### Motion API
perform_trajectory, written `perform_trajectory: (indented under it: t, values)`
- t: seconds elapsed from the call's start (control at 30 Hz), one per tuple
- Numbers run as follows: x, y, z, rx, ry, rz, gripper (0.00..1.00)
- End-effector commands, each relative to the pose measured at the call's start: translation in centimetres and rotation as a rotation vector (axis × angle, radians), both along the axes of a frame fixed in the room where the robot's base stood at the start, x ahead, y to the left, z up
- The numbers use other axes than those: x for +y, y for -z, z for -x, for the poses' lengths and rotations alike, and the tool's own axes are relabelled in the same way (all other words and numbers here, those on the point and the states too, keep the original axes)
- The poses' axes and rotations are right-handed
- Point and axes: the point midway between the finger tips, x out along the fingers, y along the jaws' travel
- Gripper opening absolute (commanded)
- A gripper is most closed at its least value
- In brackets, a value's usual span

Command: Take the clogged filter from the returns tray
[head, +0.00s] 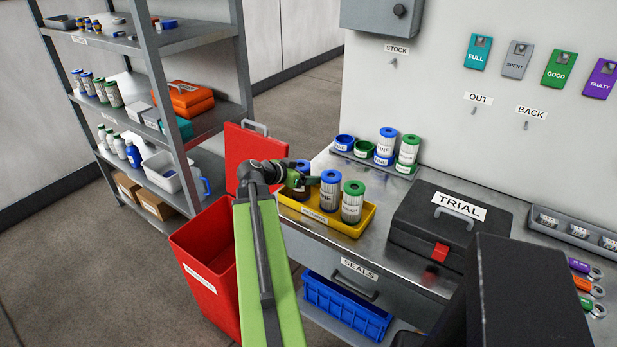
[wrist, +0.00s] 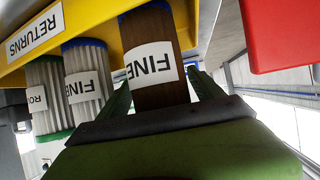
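The yellow returns tray (head: 338,229) sits at the near left edge of the steel bench and fills the top of the wrist view (wrist: 98,36). It holds a brown, dirty-looking filter (wrist: 158,98) labelled FINE, with a blue cap, at its left end in the head view. Beside it stand a pale blue-capped FINE filter (head: 330,193) and a pale green-capped filter (head: 352,203). My gripper (head: 306,181) is at the brown filter, with one finger on either side of it. The fingers look open, with little clearance. The gripper partly hides this filter in the head view.
A red bin (head: 209,265) stands left of the bench, its red lid (head: 246,150) raised. The black TRIAL case (head: 445,226) is right of the tray. More filters (head: 386,147) stand behind. A shelf rack (head: 165,90) is at left.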

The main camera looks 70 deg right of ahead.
Motion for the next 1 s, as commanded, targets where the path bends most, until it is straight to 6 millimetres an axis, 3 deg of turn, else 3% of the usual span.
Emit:
perform_trajectory:
  t: [0.07, 0.47, 0.77, 1.0]
  values:
    - [-0.2, 0.0, 0.3, 0.000, 0.004, 0.000, 0.64]
    - [-0.4, 0.0, 0.8, 0.000, 0.013, 0.000, 0.13]
    - [-0.5, -0.6, 0.9, 0.000, 0.015, 0.000, 0.13]
    - [-0.5, -4.4, 0.9, 0.000, 0.015, 0.000, 0.13]
